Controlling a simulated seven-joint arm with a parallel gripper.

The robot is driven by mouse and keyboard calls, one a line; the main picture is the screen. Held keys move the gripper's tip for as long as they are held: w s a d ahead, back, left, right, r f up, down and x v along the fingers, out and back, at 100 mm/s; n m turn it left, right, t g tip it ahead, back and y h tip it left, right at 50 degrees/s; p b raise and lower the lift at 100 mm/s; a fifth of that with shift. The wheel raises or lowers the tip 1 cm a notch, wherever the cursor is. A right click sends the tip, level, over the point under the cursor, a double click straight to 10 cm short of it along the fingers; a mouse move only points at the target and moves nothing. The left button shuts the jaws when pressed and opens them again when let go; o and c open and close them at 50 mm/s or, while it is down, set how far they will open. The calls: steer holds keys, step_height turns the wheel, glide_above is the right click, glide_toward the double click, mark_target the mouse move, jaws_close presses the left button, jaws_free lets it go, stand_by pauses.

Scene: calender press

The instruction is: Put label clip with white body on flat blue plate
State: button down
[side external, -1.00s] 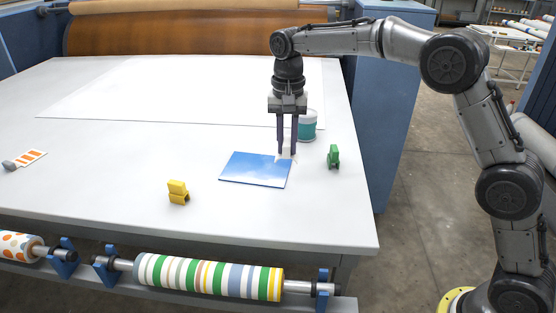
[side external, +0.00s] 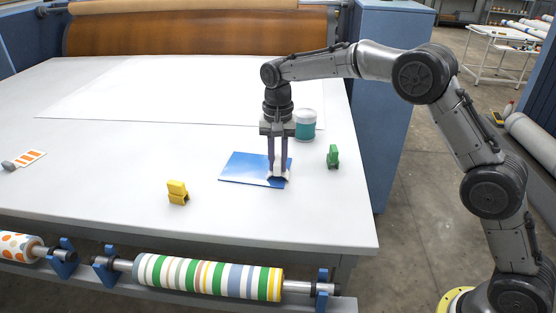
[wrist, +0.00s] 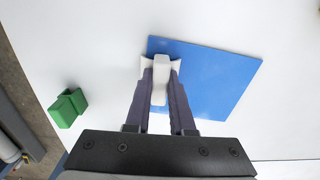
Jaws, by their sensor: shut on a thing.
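The white-bodied label clip (wrist: 160,80) is between the fingers of my gripper (wrist: 160,88), which is shut on it. In the side external view the white clip (side external: 278,168) shows between the fingertips of my gripper (side external: 278,174), over the right part of the flat blue plate (side external: 245,168). In the wrist view the clip overlaps the edge of the blue plate (wrist: 215,80), partly over the white table. I cannot tell whether the clip touches the plate.
A green clip (side external: 333,156) stands right of the plate and a yellow clip (side external: 178,192) stands to its front left. A white and teal tub (side external: 305,125) is close behind my gripper. An orange-striped card (side external: 30,158) lies far left on the white table (side external: 110,180).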

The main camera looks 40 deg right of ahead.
mark_target(278, 159)
steer(key=c, duration=0.8)
jaws_free()
step_height(278, 159, up, 12)
steer(key=f, duration=0.1)
steer(key=s+d+r+n+t, duration=0.1)
steer(key=s+d+r+n, duration=0.15)
steer(key=s+r, duration=0.5)
steer(key=s+d+f+n+t, duration=0.1)
steer(key=s+d+n+t, duration=0.1)
steer(key=s, duration=0.8)
steer(key=s+d+f+n+t, duration=0.1)
steer(key=s+d+f+n, duration=0.1)
steer(key=s, duration=0.8)
steer(key=s+f, duration=0.2)
steer(key=s, duration=0.1)
steer(key=s+f+n+t, duration=0.1)
steer(key=s+f, duration=0.1)
steer(key=s, duration=0.1)
steer(key=s+d+f+n, duration=0.1)
steer(key=s+f, duration=0.1)
steer(key=shift+s+f+n+t, duration=0.25)
steer(key=shift+s+f+t, duration=0.05)
steer(key=shift+s+f, duration=0.1)
